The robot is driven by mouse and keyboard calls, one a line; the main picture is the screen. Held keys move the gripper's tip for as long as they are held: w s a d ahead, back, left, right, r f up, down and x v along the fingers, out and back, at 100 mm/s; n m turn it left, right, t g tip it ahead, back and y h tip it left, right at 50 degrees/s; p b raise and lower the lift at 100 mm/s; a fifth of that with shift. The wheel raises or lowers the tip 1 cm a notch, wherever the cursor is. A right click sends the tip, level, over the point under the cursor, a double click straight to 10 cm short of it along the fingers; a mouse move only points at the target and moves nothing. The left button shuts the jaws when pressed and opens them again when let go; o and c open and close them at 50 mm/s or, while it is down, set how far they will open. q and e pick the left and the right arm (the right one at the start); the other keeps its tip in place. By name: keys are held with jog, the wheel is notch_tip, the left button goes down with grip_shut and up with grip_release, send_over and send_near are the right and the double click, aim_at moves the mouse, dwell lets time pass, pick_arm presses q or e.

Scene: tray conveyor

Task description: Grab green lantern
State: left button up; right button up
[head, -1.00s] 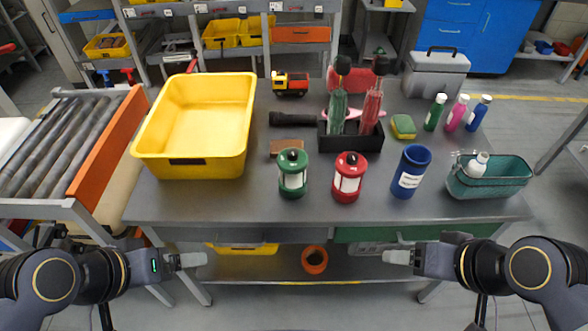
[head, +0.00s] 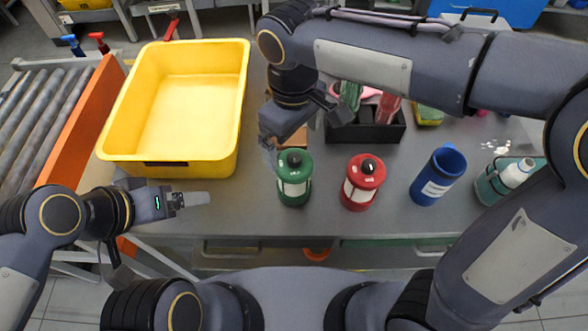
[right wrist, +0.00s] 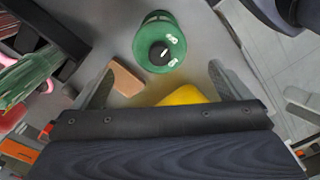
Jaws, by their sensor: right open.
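The green lantern (head: 294,186) stands upright on the grey table in the head view, left of the red lantern (head: 361,188). My right gripper (head: 280,146) is open just behind and above the green lantern. In the right wrist view the green lantern (right wrist: 158,50) shows from above, beyond and between the two spread fingertips of the right gripper (right wrist: 160,70); nothing is held. My left gripper (head: 190,199) is at the table's front left, below the yellow bin; its finger gap cannot be made out.
The yellow bin (head: 243,100) stands left of the green lantern. A brown block (head: 300,138) lies behind it. A black organizer (head: 385,132) is behind the red lantern. A blue cup (head: 437,180) and a teal basket (head: 486,190) stand to the right. My right arm hides the table's back.

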aim_at(294, 156)
notch_tip(294, 156, down, 6)
jog(key=shift+f, duration=0.15)
jog(key=shift+c, duration=0.5)
jog(key=c, duration=1.4)
jog(key=shift+c, duration=0.7)
